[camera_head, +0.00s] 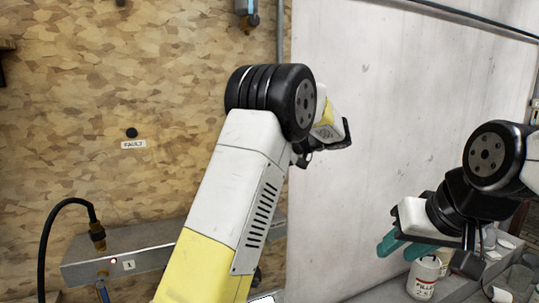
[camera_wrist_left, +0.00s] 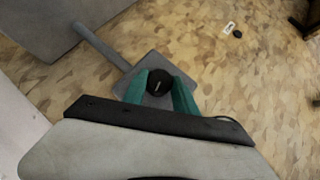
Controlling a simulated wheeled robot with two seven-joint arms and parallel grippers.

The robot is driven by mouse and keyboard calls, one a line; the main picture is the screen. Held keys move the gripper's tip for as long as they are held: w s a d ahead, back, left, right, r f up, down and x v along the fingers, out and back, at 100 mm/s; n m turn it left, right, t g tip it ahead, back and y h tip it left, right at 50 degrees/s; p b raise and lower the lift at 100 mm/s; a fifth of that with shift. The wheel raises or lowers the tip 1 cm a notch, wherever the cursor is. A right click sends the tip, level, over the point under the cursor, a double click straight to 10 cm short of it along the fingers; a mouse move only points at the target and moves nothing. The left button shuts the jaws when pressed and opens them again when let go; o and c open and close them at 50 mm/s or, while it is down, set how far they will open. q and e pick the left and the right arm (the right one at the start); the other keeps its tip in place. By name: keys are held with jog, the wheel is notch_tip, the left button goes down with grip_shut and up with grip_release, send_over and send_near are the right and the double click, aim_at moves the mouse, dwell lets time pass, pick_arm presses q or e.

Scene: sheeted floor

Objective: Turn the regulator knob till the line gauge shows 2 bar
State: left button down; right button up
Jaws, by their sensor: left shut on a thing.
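In the left wrist view, a dark round knob (camera_wrist_left: 159,82) with a pale line across its face sits in front of a grey square plate (camera_wrist_left: 150,64). The teal fingers of my left gripper (camera_wrist_left: 160,90) are shut on it, one on each side. The pale line is tilted slightly from upright. In the head view the left arm's own links hide the left fingers and the knob. My right gripper (camera_head: 403,248) has its teal fingers apart, above and beside a white can (camera_head: 424,277). No readable gauge face shows in either view.
A grey metal box (camera_head: 125,262) with a red light, a "1" label and a black hose on a brass fitting is at lower left. A black button (camera_head: 131,133) is above a small label. A grey pipe (camera_wrist_left: 100,45) meets the plate. Several cups stand at lower right.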

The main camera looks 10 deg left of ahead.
pick_arm(q)
jog(key=c, duration=1)
grip_release()
jog(key=v, duration=0.7)
jog(key=shift+d, duration=0.35)
jog(key=shift+s+a+r, duration=0.1)
